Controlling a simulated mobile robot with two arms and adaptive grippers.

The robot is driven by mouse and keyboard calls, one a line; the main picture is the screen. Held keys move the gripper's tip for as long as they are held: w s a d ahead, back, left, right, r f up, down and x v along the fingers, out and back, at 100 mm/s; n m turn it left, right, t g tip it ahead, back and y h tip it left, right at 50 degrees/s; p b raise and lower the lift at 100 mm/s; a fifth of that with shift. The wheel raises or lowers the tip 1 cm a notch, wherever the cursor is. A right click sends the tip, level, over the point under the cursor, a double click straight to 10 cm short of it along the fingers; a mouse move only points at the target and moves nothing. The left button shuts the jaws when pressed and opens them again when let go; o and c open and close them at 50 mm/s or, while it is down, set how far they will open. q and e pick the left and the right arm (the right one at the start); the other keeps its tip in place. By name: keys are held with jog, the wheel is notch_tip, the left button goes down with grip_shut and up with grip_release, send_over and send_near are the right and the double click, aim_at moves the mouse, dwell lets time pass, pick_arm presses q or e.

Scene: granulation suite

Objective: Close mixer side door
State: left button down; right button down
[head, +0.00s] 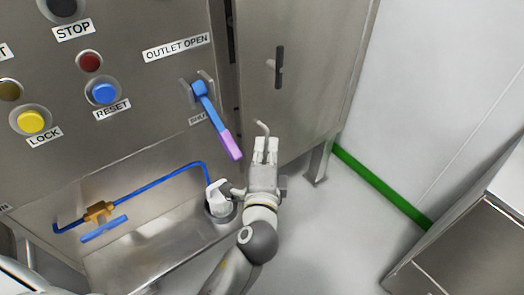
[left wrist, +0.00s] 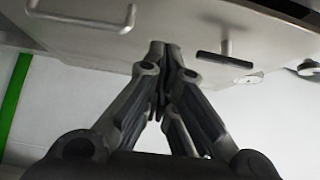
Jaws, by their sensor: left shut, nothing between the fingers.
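The mixer side door (head: 310,85) is a grey steel panel to the right of the control face. A dark slit runs along its left edge; I cannot tell whether it is fully shut. It carries a black latch handle (head: 279,67) and a bent metal pull handle (head: 262,128) lower down. In the left wrist view the door (left wrist: 185,22) spans the top, with the pull handle (left wrist: 85,24) left and the black handle (left wrist: 225,57) right. My left gripper (head: 266,144) is shut and empty by the door's lower part; its fingertips (left wrist: 163,48) appear close to the door face. Contact is unclear.
A blue lever with a purple grip (head: 231,145) sticks out left of my gripper. A blue pipe with a brass valve (head: 98,212) and a white fitting (head: 219,194) lie below. A steel cabinet (head: 470,245) stands right. Open floor lies between it and the mixer.

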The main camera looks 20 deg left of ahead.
pick_arm(q)
jog(key=w+a, duration=0.1)
jog(key=w, duration=0.1)
jog(key=w+a, duration=0.2)
jog(key=w, duration=0.1)
jog(key=w+a, duration=0.1)
jog(key=w, duration=0.1)
jog(key=shift+w+a, duration=0.25)
jog(key=shift+w, duration=0.15)
pick_arm(e)
jog(key=shift+s+f, duration=0.25)
jog(key=shift+f, duration=0.2)
jog(key=shift+s+f, duration=0.2)
jog(key=shift+f, duration=0.25)
jog(key=shift+r, duration=0.1)
